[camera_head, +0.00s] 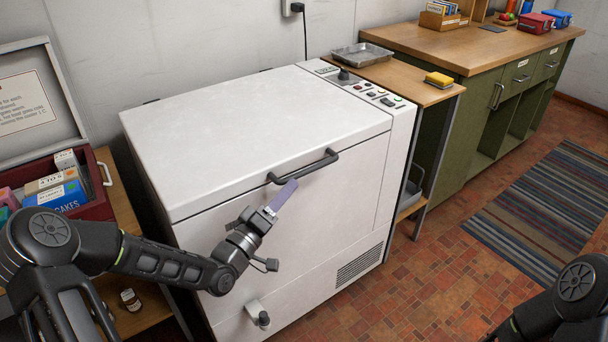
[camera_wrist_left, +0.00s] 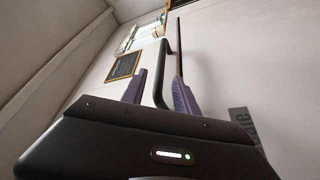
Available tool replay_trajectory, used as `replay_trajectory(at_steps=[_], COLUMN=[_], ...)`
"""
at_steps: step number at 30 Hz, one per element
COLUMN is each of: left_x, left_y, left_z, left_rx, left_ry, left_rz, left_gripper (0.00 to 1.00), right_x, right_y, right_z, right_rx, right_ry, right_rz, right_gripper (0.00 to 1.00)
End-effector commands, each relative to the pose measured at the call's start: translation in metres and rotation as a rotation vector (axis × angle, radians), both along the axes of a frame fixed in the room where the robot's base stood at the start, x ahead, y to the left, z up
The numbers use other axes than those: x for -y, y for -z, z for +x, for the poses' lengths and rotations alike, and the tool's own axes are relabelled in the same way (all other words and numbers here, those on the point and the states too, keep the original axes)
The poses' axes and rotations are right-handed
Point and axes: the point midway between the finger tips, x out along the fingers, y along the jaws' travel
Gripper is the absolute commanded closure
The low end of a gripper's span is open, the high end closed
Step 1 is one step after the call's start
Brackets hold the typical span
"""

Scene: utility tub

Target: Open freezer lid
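The white chest freezer (camera_head: 290,235) stands in the middle of the head view. Its lid (camera_head: 255,125) is down and closed. A dark bar handle (camera_head: 303,168) is fixed at the lid's front edge. My left gripper (camera_head: 285,194) is just in front of and below the handle, with its purple fingers pointing up at it. In the left wrist view the fingers (camera_wrist_left: 158,92) are apart, and the handle (camera_wrist_left: 160,72) shows between them with gaps on both sides. My right gripper is out of view; only part of that arm shows at the lower right.
A control panel (camera_head: 365,88) runs along the freezer's right side. A small wooden table with a metal tray (camera_head: 362,54) and yellow sponge (camera_head: 438,80) stands beside it. A red bin with boxes (camera_head: 95,205) is at left. The wall is close behind the lid.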

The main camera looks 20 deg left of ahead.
Motion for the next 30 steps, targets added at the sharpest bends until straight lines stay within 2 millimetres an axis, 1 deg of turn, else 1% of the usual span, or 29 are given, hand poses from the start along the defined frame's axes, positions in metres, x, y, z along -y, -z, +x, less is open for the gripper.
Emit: replay_trajectory(at_steps=[5,8,15,19,23,30], left_x=[0.003,0.007,0.02,0.025,0.027,0.027], left_y=[-0.001,-0.003,-0.011,-0.014,-0.015,-0.015], left_z=[0.007,0.017,0.051,0.065,0.071,0.072], left_rx=[0.0,-0.002,-0.001,-0.003,-0.003,-0.003], left_ry=[0.001,0.001,0.002,0.001,-0.001,0.0], left_rz=[0.0,0.0,0.0,0.001,0.001,0.001], left_gripper=[0.64,0.64,0.64,0.64,0.64,0.64], right_x=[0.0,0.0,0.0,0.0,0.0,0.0], right_y=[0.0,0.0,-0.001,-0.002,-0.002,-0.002], right_z=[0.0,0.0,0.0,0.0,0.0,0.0], right_rx=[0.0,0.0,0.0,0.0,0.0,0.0], right_ry=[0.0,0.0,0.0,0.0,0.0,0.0], right_rz=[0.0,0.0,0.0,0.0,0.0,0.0], right_gripper=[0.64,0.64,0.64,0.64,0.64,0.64])
